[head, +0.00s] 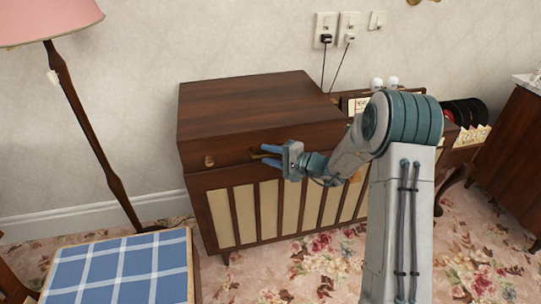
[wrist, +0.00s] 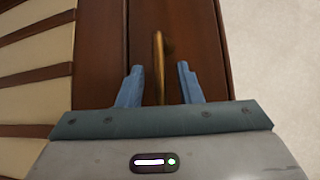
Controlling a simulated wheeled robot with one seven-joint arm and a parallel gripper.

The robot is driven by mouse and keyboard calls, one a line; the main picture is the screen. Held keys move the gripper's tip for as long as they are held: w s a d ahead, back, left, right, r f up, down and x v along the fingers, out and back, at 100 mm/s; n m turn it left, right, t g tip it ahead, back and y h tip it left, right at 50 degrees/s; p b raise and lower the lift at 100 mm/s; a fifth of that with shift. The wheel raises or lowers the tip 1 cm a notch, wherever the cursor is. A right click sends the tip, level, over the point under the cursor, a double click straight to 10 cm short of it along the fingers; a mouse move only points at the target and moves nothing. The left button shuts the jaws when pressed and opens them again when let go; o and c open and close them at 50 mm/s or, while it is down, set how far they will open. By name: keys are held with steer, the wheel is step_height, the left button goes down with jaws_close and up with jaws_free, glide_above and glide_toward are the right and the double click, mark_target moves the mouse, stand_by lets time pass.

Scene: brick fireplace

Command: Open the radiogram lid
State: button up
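The radiogram (head: 235,136) is a dark brown wooden cabinet against the wall, with cream slatted panels on its front. Its lid (head: 245,98) on the left part of the top lies flat and closed. A brass handle (wrist: 158,62) sits on the front band below the lid. My gripper (head: 268,156) is at this front band. In the wrist view my gripper (wrist: 160,78) has its two blue fingers apart, one on each side of the handle, with gaps visible on both sides. My arm hides part of the radiogram's right side in the head view.
A pink-shaded lamp (head: 85,120) stands at the left. A blue checked cushioned seat (head: 125,268) is at the front left. Records (head: 465,112) and a dark cabinet (head: 510,140) are at the right. Wall sockets (head: 337,28) with cords are above. Floral carpet (head: 300,268) is open in front.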

jaws_close()
steer(key=shift+r, duration=0.15)
